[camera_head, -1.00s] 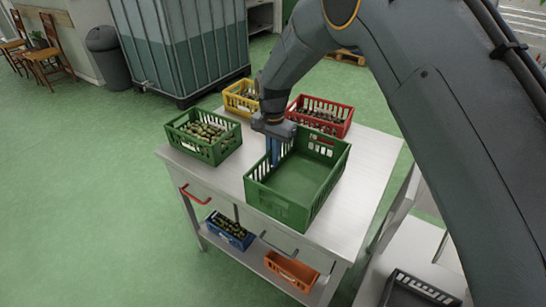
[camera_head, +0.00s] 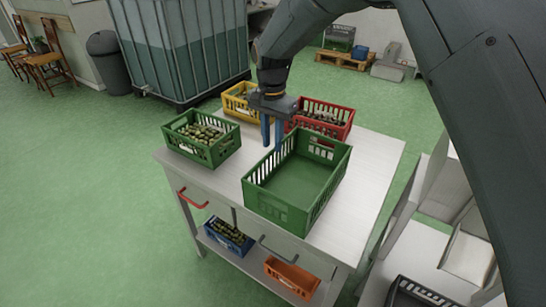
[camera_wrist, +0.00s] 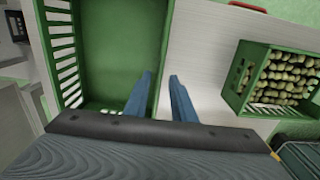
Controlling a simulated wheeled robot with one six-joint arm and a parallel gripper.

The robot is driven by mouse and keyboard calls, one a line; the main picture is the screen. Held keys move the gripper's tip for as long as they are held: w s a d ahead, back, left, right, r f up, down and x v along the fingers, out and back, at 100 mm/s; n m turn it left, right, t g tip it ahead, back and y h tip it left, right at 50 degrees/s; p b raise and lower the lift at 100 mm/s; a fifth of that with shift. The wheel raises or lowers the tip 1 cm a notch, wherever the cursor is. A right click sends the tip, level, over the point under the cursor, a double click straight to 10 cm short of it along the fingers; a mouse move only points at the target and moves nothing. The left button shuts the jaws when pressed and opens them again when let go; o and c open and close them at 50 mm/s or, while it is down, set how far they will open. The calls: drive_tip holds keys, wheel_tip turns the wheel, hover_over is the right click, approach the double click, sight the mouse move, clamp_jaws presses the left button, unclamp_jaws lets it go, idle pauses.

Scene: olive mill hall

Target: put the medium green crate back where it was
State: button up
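An empty green crate (camera_head: 292,212) stands on the metal table, its long side running toward the back right. A smaller green crate (camera_head: 206,155) full of olives stands to its left. The pictures do not settle which is the medium one. My gripper (camera_head: 272,147) points down above the empty crate's left wall, its two blue fingers apart. In the wrist view, the fingers (camera_wrist: 161,76) lie to either side of that crate's wall (camera_wrist: 166,45) and hold nothing. The olive crate (camera_wrist: 239,95) shows to their right.
A yellow crate (camera_head: 233,103) and a red crate (camera_head: 345,124) stand at the back of the table (camera_head: 362,180). Blue (camera_head: 226,240) and orange (camera_head: 290,283) crates are on the lower shelf. The table's right side is clear. A dark crate (camera_head: 415,295) sits at the lower right.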

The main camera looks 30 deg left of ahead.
drive_tip(key=shift+r+b, duration=0.55)
drive_tip(key=shift+r, duration=1.75)
drive_tip(key=w+d, duration=0.2)
drive_tip(key=d, duration=2.9)
drive_tip(key=s+d+f, duration=0.1)
drive_tip(key=s+d, duration=0.6)
drive_tip(key=d, duration=0.3)
drive_tip(key=s+d+f+n+t, duration=0.1)
drive_tip(key=s+d+f, duration=0.1)
drive_tip(key=s+d, duration=0.6)
drive_tip(key=shift+s+d+f, duration=0.25)
drive_tip(key=shift+s+d, duration=0.05)
drive_tip(key=shift+d, duration=0.95)
